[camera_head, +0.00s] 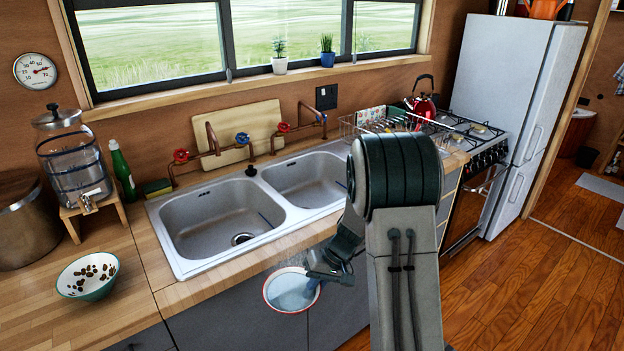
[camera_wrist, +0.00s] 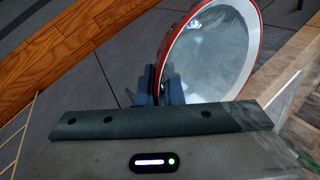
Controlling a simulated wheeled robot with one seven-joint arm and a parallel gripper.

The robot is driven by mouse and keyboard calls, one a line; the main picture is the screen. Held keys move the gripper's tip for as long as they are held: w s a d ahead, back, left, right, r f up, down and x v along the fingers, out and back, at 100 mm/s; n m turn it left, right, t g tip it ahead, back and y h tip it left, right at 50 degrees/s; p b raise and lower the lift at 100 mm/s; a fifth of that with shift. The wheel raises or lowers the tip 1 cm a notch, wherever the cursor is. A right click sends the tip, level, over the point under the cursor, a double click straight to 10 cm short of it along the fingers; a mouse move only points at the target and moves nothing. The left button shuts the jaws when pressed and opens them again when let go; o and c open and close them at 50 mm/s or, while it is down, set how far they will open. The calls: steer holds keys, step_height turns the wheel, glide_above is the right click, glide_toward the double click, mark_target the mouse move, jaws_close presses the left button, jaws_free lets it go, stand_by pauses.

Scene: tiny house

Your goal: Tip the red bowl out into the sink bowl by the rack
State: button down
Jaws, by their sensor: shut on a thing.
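The red-rimmed bowl (camera_head: 291,290) has a pale inside that looks wet or filled with something whitish. My gripper (camera_head: 318,276) is shut on its right rim and holds it in front of the counter edge, outside the sink. In the wrist view the bowl (camera_wrist: 212,58) stands beyond my gripper fingers (camera_wrist: 160,86), its inside facing the camera. The double sink has a left basin (camera_head: 215,222) and a right basin (camera_head: 306,180). The right basin is the one nearer the wire dish rack (camera_head: 385,124). My arm hides part of the right basin's right side.
A white-and-green bowl (camera_head: 88,276) with brown bits sits on the left counter. Red and blue tap handles (camera_head: 242,138) and copper pipes rise behind the sink. A glass dispenser (camera_head: 75,165) and green bottle (camera_head: 121,170) stand at left. A red kettle (camera_head: 422,102) is on the stove.

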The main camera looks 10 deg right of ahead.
step_height(320, 180, up, 5)
steer(key=p, duration=0.4)
steer(key=shift+s+a, duration=0.1)
steer(key=shift+a, duration=0.05)
steer(key=shift+f, duration=0.2)
